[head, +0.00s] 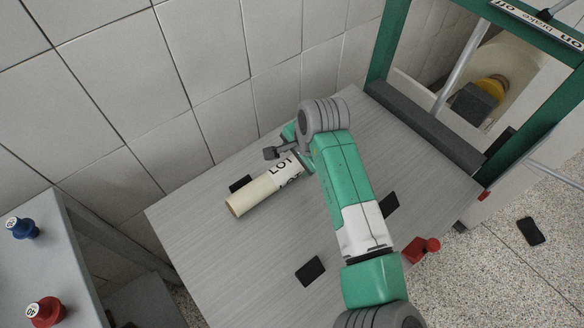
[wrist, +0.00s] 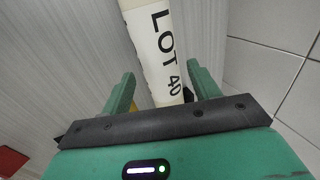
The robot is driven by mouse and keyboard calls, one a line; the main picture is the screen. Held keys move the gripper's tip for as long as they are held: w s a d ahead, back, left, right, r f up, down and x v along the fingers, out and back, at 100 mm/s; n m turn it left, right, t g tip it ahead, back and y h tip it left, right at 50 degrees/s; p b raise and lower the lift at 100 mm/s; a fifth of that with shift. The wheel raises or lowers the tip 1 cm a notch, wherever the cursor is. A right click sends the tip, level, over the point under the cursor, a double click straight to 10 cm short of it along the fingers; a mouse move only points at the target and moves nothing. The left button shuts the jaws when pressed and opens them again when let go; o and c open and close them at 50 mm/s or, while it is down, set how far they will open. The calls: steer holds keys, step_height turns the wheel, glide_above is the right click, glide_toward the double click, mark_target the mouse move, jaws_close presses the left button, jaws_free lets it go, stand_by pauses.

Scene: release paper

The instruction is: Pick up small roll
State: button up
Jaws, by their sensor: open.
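The small roll is a cream tube (head: 245,198) with a white label printed "LOT". It lies on the grey table, and its right end is partly hidden behind my arm in the head view. In the wrist view the roll (wrist: 157,45) runs from the top edge down to between the fingers, with "LOT 40" on its label. My gripper (wrist: 162,82) is open, one green finger on each side of the roll's near end, with gaps visible. In the head view my gripper (head: 290,153) is at the roll's labelled end, mostly hidden by my wrist.
The grey table (head: 195,255) has dark pads (head: 310,270) on it. The tiled wall (head: 150,75) is close behind the roll. A green frame (head: 385,40) stands at the right, and a side bench with blue (head: 22,228) and red (head: 45,312) knobs is at the left.

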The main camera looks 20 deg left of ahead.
mark_target(295, 164)
steer(key=b+x, duration=0.1)
steer(key=x, duration=0.3)
steer(key=shift+s+f+b, duration=0.1)
steer(key=shift+f+b, duration=0.15)
steer(key=shift+b, duration=0.1)
steer(key=shift+r, duration=0.15)
steer(key=c, duration=1)
step_height(295, 164, up, 10)
steer(key=p, duration=0.4)
steer(key=shift+c, duration=0.2)
